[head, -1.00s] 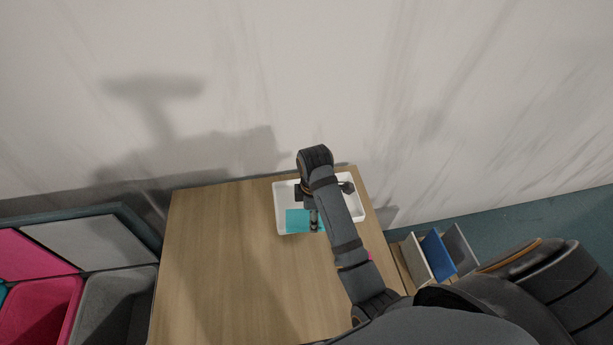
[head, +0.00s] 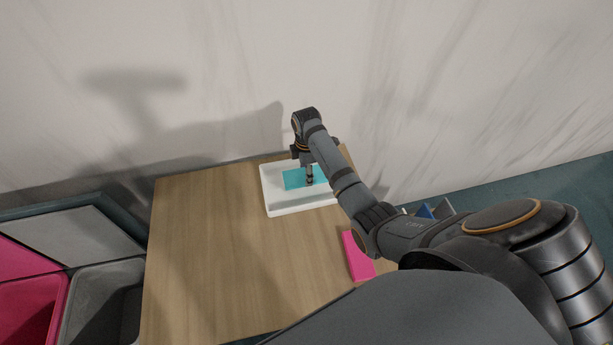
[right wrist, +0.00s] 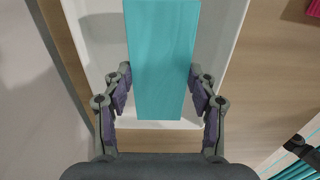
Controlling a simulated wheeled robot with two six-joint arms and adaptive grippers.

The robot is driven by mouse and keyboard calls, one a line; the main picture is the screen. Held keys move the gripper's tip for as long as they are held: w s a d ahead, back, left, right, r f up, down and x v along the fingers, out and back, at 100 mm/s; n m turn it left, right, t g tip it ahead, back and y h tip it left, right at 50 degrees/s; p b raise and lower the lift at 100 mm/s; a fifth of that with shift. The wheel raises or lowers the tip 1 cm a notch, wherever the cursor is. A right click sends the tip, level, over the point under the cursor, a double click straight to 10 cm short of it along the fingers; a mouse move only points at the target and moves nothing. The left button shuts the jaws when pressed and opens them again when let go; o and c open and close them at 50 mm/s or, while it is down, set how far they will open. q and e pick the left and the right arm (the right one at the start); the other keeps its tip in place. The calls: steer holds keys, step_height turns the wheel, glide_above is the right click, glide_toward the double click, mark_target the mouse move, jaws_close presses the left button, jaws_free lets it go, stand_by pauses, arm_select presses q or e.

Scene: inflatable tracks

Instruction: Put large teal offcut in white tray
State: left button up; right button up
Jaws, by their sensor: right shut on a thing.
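The teal offcut (head: 294,179) is a flat rectangular piece over the white tray (head: 268,200) at the back right of the wooden table. My right gripper (head: 310,181) is at the offcut, partly hidden by its own wrist. In the right wrist view the offcut (right wrist: 162,60) lies between the two fingers (right wrist: 160,90), which are shut on its long sides. The tray (right wrist: 222,45) is behind it there. I cannot tell whether the offcut touches the tray floor. My left gripper is out of view.
A pink piece (head: 357,256) lies at the table's right edge, beside my right arm. Pink (head: 28,310) and grey (head: 105,300) bins stand left of the table. A wall rises behind the tray. The table's left and middle (head: 210,250) are clear.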

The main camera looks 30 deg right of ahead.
steer(key=shift+w+d+f, duration=0.15)
steer(key=shift+w+f, duration=0.05)
steer(key=shift+f, duration=0.05)
step_height(320, 180, down, 3)
steer(key=shift+w+d+f, duration=0.1)
steer(key=shift+f, duration=0.05)
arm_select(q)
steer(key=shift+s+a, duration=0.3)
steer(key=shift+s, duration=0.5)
arm_select(e)
steer(key=shift+f, duration=0.1)
steer(key=shift+f, duration=0.1)
steer(key=o, duration=1.2)
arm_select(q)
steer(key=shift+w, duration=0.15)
